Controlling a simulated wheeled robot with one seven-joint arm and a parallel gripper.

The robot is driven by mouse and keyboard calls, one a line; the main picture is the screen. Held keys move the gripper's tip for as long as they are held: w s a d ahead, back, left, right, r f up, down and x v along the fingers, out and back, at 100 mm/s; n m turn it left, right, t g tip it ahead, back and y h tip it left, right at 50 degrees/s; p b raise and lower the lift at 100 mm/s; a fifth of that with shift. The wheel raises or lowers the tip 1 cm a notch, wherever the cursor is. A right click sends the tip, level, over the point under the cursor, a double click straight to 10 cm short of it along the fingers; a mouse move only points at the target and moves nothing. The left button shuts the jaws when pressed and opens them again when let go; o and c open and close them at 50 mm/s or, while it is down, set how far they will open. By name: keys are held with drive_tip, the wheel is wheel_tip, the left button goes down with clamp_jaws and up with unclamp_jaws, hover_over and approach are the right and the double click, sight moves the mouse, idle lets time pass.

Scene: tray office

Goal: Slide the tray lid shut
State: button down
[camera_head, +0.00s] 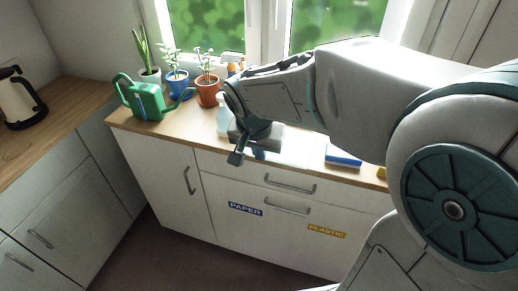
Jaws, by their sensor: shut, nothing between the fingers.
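My gripper (237,157) is shut and empty, pointing down at the front edge of the wooden counter. A pale, flat, tray-like surface (295,157) lies on the counter just right of my gripper, partly covered by my arm and hand. I cannot tell which part of it is the lid or how far the lid is slid. I also cannot tell whether my fingertips touch it.
A green watering can (148,101), potted plants (178,83) and a blue item (343,155) stand on the counter (180,128). Drawers below carry PAPER (245,209) and PLASTIC (326,231) labels. A kettle (20,100) stands far left. The counter's left front is clear.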

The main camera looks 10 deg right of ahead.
drive_tip(key=w+d+f+p, duration=0.1)
drive_tip(key=w+d+f, duration=0.1)
drive_tip(key=w+f, duration=0.4)
drive_tip(key=shift+s+p+x, duration=0.25)
drive_tip(key=shift+p+x, duration=0.15)
drive_tip(key=shift+x, duration=1.9)
